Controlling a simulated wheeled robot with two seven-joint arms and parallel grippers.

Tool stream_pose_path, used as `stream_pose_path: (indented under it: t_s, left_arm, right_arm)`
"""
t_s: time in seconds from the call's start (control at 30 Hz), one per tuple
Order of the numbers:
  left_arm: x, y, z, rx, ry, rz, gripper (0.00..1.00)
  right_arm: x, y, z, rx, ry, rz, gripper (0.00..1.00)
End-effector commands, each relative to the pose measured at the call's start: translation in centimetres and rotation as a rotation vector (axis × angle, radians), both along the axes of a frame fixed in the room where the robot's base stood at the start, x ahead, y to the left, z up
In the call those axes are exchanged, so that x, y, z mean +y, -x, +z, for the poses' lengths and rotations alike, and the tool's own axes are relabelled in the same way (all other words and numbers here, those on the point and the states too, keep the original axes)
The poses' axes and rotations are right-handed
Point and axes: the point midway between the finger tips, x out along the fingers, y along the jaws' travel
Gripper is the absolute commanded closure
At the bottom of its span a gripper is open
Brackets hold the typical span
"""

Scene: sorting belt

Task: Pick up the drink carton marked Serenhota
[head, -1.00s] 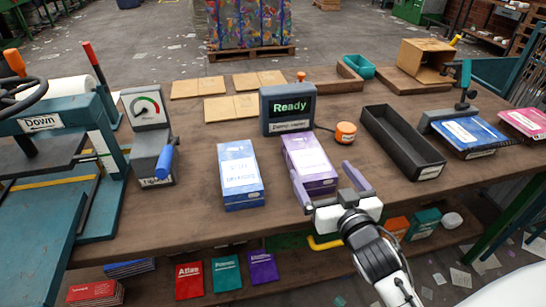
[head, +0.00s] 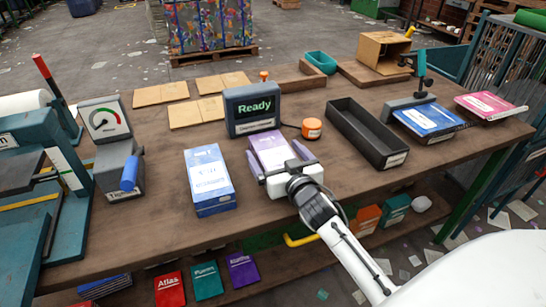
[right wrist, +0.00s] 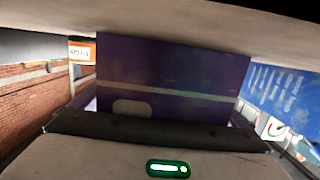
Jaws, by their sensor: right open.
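A purple carton (head: 268,143) with a white label lies on the table in front of the display. A blue carton (head: 208,178) with a white label lies to its left. I cannot read the name on either, so I cannot tell which is marked Serenhota. My right gripper (head: 277,163) is at the near end of the purple carton, open, with a finger on each side; contact is not clear. In the right wrist view the purple carton (right wrist: 175,75) fills the middle, and the blue carton (right wrist: 280,95) shows at the right. My left gripper is not in view.
A display reading Ready (head: 252,108) stands just behind the purple carton. An orange knob (head: 312,128) and a black tray (head: 368,135) are to the right. A gauge device (head: 104,122) stands at the left. Bare tabletop lies in front of the blue carton.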

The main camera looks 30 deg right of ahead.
Motion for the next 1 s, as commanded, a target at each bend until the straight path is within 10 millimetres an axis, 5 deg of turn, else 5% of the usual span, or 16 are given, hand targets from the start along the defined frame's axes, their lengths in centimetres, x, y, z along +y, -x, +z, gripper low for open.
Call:
stream_pose_path:
  t_s: [0.1,0.37,0.67,1.0]
  left_arm:
    - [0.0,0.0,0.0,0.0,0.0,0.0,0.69]
    - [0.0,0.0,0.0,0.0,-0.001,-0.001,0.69]
    - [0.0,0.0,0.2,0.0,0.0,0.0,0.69]
    - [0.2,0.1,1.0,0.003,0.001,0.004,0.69]
  right_arm:
    - [0.0,0.0,0.0,0.0,0.0,0.0,0.08]
    - [0.0,0.0,0.0,0.0,0.0,0.0,0.5]
    - [0.0,0.0,0.7,-0.003,0.001,0.0,0.5]
    - [0.0,0.0,7.2,-0.006,0.002,0.001,0.5]
